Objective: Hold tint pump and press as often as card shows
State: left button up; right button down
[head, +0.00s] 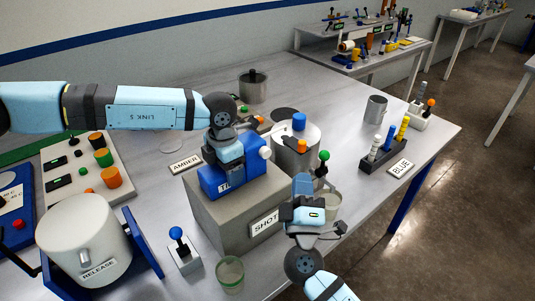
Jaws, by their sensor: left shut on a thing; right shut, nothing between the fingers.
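The blue tint pump (215,184), its label partly covered and reading "TI", sits on a grey block (205,213) at mid table. A white knob (264,153) stands at its right side. My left gripper (228,168) is over the pump's top and shut on it. My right gripper (302,182) is shut and empty, to the right of the block and apart from the white knob. A card (265,222) on the block's front reads "SHOT"; its right end is hidden by my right gripper. I cannot make out a press count.
A clear cup (230,274) and a blue-knobbed lever (177,235) stand in front. A white "RELEASE" drum (85,240) is at left. A metal pot (296,150) and a green-knobbed lever (323,157) stand behind my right gripper. A bottle rack (383,157) is at right.

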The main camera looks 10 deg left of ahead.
pick_arm(q)
jog(key=o, duration=1.2)
jog(key=shift+r, duration=0.1)
